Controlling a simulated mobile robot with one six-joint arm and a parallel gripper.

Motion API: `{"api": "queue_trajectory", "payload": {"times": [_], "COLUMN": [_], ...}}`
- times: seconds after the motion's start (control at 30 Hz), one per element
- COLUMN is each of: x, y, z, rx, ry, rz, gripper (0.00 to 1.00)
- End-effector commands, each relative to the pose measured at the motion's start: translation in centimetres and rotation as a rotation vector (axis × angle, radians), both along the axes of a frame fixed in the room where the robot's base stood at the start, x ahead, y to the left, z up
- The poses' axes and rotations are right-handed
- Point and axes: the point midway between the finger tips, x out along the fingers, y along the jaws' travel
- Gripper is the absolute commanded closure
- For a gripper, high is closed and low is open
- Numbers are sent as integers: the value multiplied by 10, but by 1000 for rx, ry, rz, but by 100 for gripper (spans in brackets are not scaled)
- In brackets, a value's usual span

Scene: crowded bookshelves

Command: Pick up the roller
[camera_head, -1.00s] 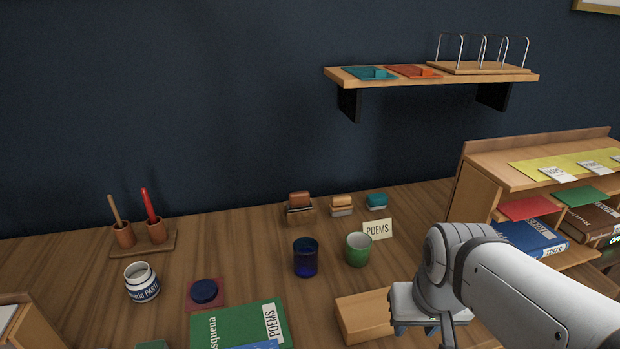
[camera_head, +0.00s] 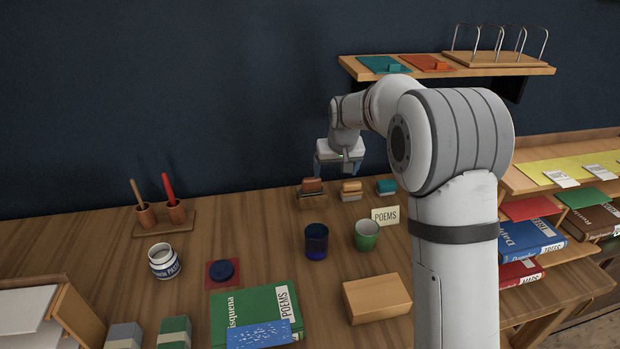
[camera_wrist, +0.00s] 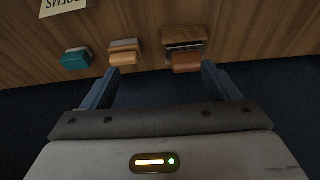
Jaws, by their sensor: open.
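No thing is labelled as the roller. A brown rounded block (camera_head: 311,185) sits on a small wooden stand at the back of the desk and may be it. A tan-orange block (camera_head: 351,187) and a teal block (camera_head: 386,186) stand to its right, each on a pale base. My gripper (camera_head: 337,170) is open and empty, pointing down just above and behind this row. In the wrist view, the brown block (camera_wrist: 187,62) lies near the right fingertip and the tan-orange block (camera_wrist: 123,57) near the left one. Neither is gripped.
A blue cup (camera_head: 316,242), a green cup (camera_head: 366,236) and a POEMS card (camera_head: 385,215) stand in front of the row. The dark wall (camera_head: 200,90) is close behind. A wall shelf (camera_head: 450,70) hangs above right.

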Motion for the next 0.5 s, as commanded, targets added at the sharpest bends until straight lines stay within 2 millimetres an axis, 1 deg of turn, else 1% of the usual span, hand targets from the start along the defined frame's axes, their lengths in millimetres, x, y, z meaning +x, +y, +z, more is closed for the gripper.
{"api": "queue_trajectory", "payload": {"times": [0.03, 0.1, 0.2, 0.33, 0.5], "x": [17, 35, 51, 62, 69], "y": [15, 29, 45, 55, 59], "z": [-8, -18, -30, -40, -56], "rx": [1, 3, 7, 9, 9], "ry": [-4, -14, -23, -30, -29], "rz": [15, 28, 42, 50, 51], "gripper": [18, 18, 18, 18, 18]}}
